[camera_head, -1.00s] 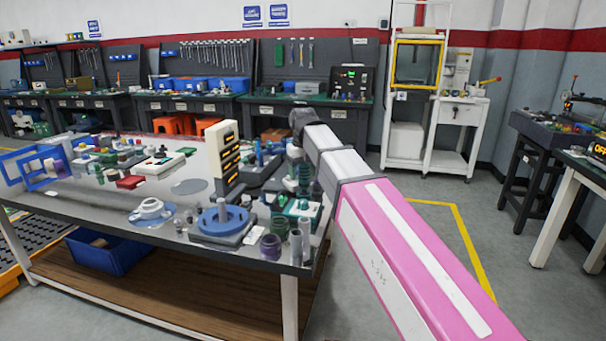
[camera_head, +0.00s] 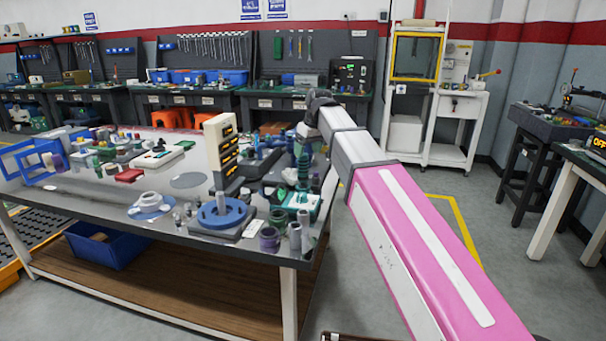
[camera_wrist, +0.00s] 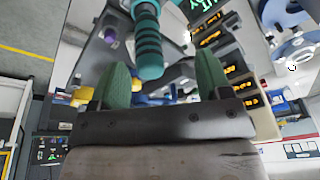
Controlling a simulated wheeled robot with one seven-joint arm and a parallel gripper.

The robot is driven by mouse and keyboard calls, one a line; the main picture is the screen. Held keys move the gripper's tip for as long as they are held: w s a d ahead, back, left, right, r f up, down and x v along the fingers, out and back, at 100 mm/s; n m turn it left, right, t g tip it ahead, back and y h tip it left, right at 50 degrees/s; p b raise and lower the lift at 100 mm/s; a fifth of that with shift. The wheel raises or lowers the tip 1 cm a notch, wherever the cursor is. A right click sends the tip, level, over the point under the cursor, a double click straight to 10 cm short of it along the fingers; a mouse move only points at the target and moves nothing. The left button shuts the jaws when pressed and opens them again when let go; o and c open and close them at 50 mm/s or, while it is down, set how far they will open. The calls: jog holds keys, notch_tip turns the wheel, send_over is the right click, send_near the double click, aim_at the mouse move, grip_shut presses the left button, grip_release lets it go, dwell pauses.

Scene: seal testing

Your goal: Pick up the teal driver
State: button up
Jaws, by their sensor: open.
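The teal driver (camera_wrist: 149,45) shows at the top middle of the wrist view, with a dark ribbed teal handle. Its upper part runs out of the picture. My gripper (camera_wrist: 161,68) is open, with a green-padded finger on each side of the driver's handle end in the picture. I see no contact, and cannot tell how deep the handle reaches between the fingers. In the head view an upright ribbed teal handle (camera_head: 303,168), likely the driver, stands at the table's right side. My gripper's fingers cannot be made out there.
The grey table (camera_head: 105,205) is crowded on its right with small parts, a blue round fixture (camera_head: 222,214) and a cream rack (camera_head: 219,145). Grey and purple cylinders stand at the near right corner. Open floor (camera_head: 380,235) lies right of the table.

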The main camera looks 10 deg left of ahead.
aim_at(303, 162)
jog(key=w, duration=0.1)
jog(key=w+f+n+y, duration=0.1)
jog(key=w+f+n+t, duration=0.1)
jog(key=w, duration=0.1)
jog(key=shift+a+f+y, duration=0.2)
jog(key=shift+a+y, duration=0.1)
jog(key=shift+a, duration=0.05)
jog(key=shift+x, duration=2.7)
jog(key=shift+s, duration=0.2)
jog(key=c, duration=1.1)
